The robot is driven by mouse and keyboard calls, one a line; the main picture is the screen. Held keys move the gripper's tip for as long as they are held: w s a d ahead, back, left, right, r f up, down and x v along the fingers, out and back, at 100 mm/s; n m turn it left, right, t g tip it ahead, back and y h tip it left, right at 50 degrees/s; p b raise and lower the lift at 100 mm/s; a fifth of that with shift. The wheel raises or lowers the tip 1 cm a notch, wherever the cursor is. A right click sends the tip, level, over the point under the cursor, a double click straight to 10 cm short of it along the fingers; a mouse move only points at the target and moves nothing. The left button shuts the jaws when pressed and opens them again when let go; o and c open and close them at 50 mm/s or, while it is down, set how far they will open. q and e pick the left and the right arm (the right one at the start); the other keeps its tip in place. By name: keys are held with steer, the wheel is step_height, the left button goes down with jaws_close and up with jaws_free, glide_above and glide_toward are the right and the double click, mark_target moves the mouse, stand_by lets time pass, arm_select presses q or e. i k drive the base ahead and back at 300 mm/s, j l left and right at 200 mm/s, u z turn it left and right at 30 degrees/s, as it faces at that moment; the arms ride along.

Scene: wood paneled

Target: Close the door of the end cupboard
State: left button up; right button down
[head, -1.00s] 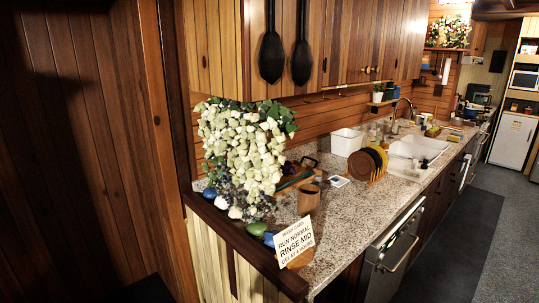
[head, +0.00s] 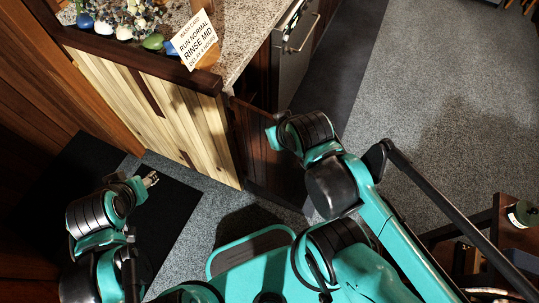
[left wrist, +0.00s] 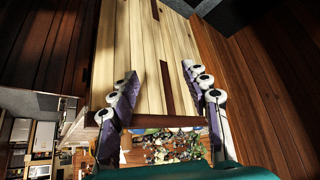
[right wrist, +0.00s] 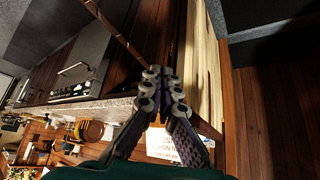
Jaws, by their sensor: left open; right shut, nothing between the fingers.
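The end cupboard's dark brown door (head: 262,150) stands open at the near end of the counter in the head view, swung out from the front. In the right wrist view the door's reddish top edge (right wrist: 117,35) runs down toward the fingers. My right gripper (right wrist: 160,72) is shut and empty, close to the door; whether it touches the door I cannot tell. In the head view my right wrist is over the door's outer part and its fingers are mostly hidden. My left gripper (head: 150,180) is open and empty, facing the pale end panel; its spread fingers show in the left wrist view (left wrist: 158,72).
The pale wood end panel (head: 150,100) closes the counter's end. A dishwasher (head: 298,50) is beyond the cupboard. A sign (head: 194,38) stands on the granite counter. Dark mats (head: 175,215) lie on the left floor. Open grey carpet (head: 420,100) is on the right.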

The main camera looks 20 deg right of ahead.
mark_target(281, 173)
steer(key=j+z, duration=0.15)
steer(key=z, duration=2.05)
steer(key=k+j+z, duration=0.2)
steer(key=k, duration=0.2)
steer(key=k+j+z, duration=0.15)
steer(key=k, duration=0.25)
steer(key=k+j+z, duration=0.2)
steer(key=k, duration=0.2)
